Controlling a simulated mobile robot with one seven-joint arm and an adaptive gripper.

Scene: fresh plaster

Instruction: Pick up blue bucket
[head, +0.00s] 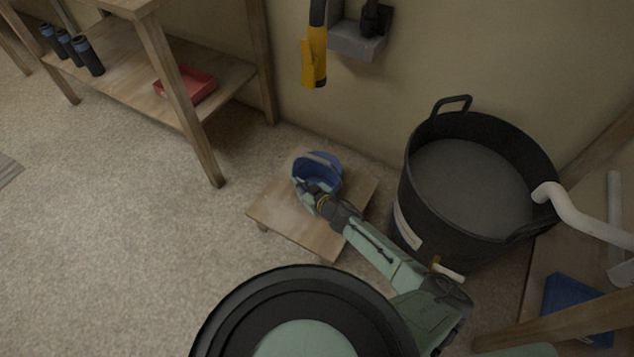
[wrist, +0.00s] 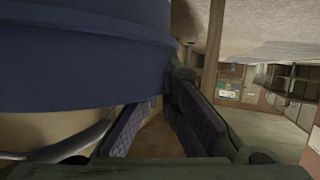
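The blue bucket (head: 324,170) stands on a low wooden stool, with its rim facing up and a handle near the top. My gripper (head: 308,192) is at the bucket's near left side, close against it. In the wrist view, the blue bucket (wrist: 80,55) fills the upper left and hides part of the left finger. My gripper (wrist: 160,115) shows two dark padded fingers with a gap between them. The gripper looks open. I cannot tell whether a finger touches the bucket. A grey curved strip, possibly the handle, shows at lower left.
The low stool (head: 285,222) stands near the wall. A large black tub (head: 408,205) is close on its right, beside my arm. A wooden shelf unit (head: 125,85) with a red tray (head: 185,84) stands at upper left. Carpeted floor to the left is free.

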